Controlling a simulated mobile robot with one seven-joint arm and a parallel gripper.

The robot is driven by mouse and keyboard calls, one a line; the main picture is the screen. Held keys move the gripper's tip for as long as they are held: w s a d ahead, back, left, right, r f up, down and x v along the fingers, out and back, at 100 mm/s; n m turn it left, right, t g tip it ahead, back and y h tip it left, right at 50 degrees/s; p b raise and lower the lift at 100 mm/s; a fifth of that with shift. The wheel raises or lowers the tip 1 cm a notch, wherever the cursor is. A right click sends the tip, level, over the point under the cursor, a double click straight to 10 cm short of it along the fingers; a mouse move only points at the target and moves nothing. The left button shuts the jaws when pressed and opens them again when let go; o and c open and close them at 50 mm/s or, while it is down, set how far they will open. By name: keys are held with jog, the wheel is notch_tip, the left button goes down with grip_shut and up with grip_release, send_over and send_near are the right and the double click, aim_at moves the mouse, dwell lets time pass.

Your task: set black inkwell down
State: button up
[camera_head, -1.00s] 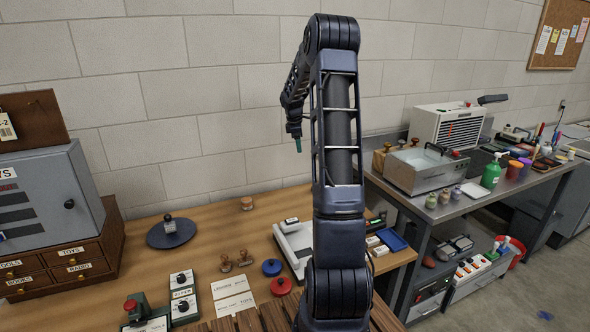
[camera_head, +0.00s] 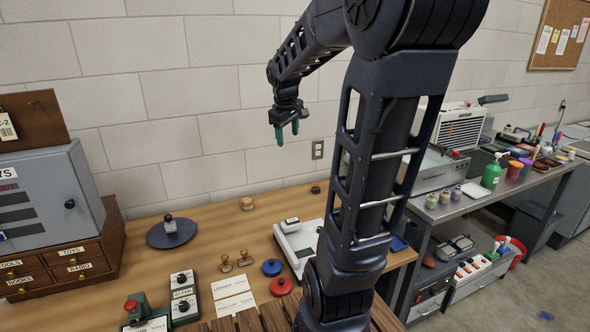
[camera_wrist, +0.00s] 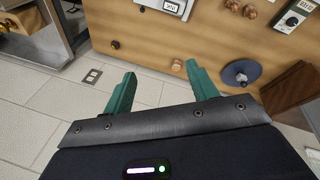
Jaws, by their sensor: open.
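A small dark round object, likely the black inkwell (camera_head: 315,189), stands on the wooden table near its back edge by the wall. It also shows in the wrist view (camera_wrist: 115,45), on the table and apart from the fingers. My gripper (camera_head: 287,134) is raised above the table's back edge, in front of the wall. Its two green fingers are spread with nothing between them, as the wrist view (camera_wrist: 160,76) also shows.
A brown jar (camera_head: 247,203) stands left of the dark object. Further left, a round dark blue mat (camera_head: 158,240) bears a grey knobbed piece. A white scale-like device (camera_head: 300,244) is in front. Bare wood lies between the jar and the mat.

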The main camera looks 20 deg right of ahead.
jog(key=s+a+f+m, duration=0.1)
jog(key=s+a+m, duration=0.1)
jog(key=s, duration=0.7)
jog(key=s+a+f+m+t+y, duration=0.1)
jog(key=s+a+f+m, duration=0.1)
jog(key=s, duration=0.8)
jog(key=shift+a+m+y, duration=0.3)
jog(key=shift+a+m, duration=0.4)
jog(key=shift+a, duration=0.05)
